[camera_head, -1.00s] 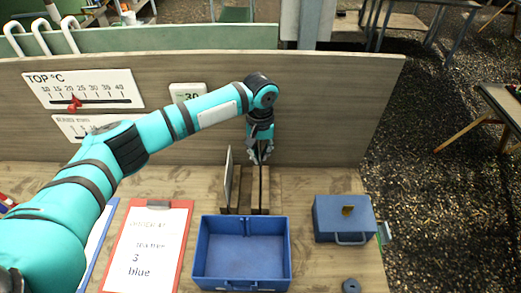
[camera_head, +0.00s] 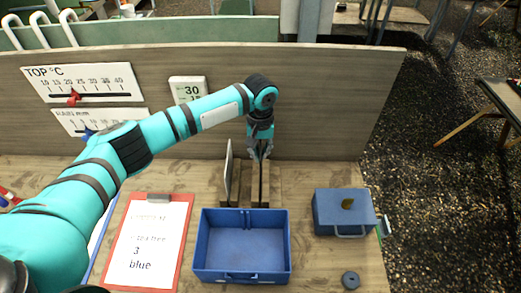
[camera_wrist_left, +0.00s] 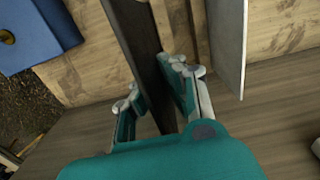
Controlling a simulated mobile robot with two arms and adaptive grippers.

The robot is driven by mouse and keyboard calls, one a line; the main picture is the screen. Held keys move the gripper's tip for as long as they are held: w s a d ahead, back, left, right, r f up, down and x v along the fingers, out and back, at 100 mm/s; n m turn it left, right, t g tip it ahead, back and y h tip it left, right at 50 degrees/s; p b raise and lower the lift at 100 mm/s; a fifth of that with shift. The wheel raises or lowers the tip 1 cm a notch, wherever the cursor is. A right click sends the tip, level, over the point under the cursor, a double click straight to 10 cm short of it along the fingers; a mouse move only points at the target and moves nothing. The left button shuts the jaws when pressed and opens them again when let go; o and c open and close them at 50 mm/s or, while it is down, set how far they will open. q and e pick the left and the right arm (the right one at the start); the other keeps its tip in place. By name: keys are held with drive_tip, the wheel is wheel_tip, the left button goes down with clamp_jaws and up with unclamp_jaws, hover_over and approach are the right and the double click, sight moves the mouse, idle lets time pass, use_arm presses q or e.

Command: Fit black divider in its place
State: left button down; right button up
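The black divider (camera_head: 262,180) is a thin dark upright panel, seen almost edge-on in the head view. Its lower end is at a wooden stand (camera_head: 261,206) behind the blue tray; I cannot tell how deep it sits. My left gripper (camera_head: 260,152) points down over its top edge. In the left wrist view the divider (camera_wrist_left: 148,55) passes between the two fingers (camera_wrist_left: 150,88), one on each side. I cannot tell whether both fingertips press on it. A pale grey panel (camera_head: 228,172) stands left of it, apart. My right gripper is out of view.
A blue open tray (camera_head: 241,278) stands in front of the panels. A blue box (camera_head: 342,222) is to the right, with a dark ring (camera_head: 350,280) in front. A red clipboard (camera_head: 110,281) lies left. A wooden backboard (camera_head: 330,100) rises behind.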

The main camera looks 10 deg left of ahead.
use_arm(q)
drive_tip(key=shift+f+b, duration=0.4)
drive_tip(key=shift+f, duration=0.9)
drive_tip(key=shift+f, duration=0.1)
drive_tip(key=shift+f+b, duration=0.6)
drive_tip(key=shift+f, duration=0.8)
drive_tip(key=shift+f, duration=0.1)
drive_tip(key=shift+f+b, duration=0.6)
drive_tip(key=shift+f, duration=0.65)
drive_tip(key=c, duration=1.4)
unclamp_jaws()
drive_tip(key=shift+r, duration=0.1)
